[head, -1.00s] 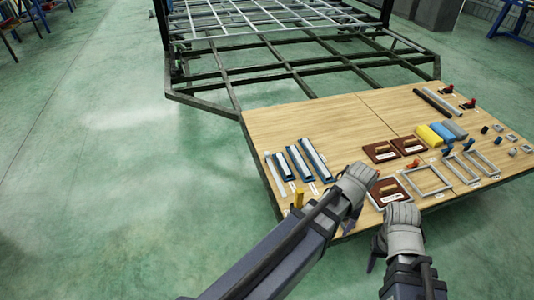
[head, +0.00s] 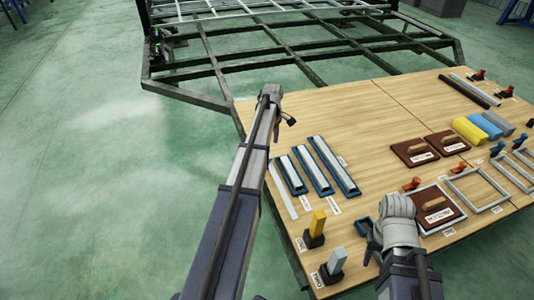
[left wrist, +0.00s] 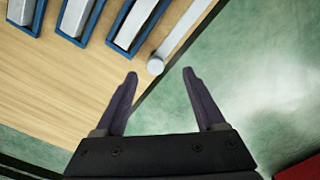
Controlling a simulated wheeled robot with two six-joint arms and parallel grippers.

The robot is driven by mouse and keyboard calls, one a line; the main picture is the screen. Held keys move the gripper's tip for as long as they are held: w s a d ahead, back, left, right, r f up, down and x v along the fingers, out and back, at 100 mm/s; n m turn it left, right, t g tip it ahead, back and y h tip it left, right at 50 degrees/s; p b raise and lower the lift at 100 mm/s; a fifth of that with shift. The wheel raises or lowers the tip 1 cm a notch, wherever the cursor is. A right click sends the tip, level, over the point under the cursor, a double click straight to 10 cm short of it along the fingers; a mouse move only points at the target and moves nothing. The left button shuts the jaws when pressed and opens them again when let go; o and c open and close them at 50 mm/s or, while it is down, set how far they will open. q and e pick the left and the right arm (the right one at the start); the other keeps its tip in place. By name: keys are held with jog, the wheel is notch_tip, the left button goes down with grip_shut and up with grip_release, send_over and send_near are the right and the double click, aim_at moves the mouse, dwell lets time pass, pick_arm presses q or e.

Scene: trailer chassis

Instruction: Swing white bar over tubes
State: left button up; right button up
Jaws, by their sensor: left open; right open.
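The white bar (head: 282,190) is a thin flat strip lying on the table, left of the tubes. Its round end shows in the left wrist view (left wrist: 156,66), close to the table edge. Three pale tubes lie side by side in blue trays: a short one (head: 291,174), a middle one (head: 313,168) and a long one (head: 334,164). My left gripper (head: 284,116) is open and empty above the table's left edge. In the left wrist view its fingertips (left wrist: 160,73) are apart, with the bar's round end between and just beyond them. My right gripper (head: 378,248) is open, low over the table's front.
A yellow block (head: 318,224) and a grey block (head: 337,261) stand in dark holders at the front left. Brown boards with handles (head: 415,152), grey frames (head: 475,188) and coloured cylinders (head: 470,130) fill the right. The chassis (head: 215,75) stands behind. The table's far left is clear.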

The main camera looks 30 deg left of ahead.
pick_arm(q)
jog(key=shift+w+a+f, duration=0.2)
jog(key=shift+a, duration=0.2)
jog(key=shift+w+a+f, duration=0.15)
jog(key=shift+w+a, duration=0.05)
jog(key=shift+a, duration=0.2)
jog(key=shift+w+a+r+n, duration=0.1)
jog(key=shift+a+n, duration=0.15)
jog(key=shift+n, duration=0.05)
notch_tip(320, 180, down, 8)
jog(key=b, duration=0.8)
jog(key=shift+d, duration=0.1)
pick_arm(e)
jog(key=f, duration=0.8)
jog(key=shift+w+a+f, duration=0.3)
jog(key=shift+w, duration=0.1)
pick_arm(q)
jog(key=shift+r, duration=0.1)
jog(key=shift+c, duration=0.4)
pick_arm(e)
jog(key=shift+r, duration=0.1)
pick_arm(q)
grip_shut()
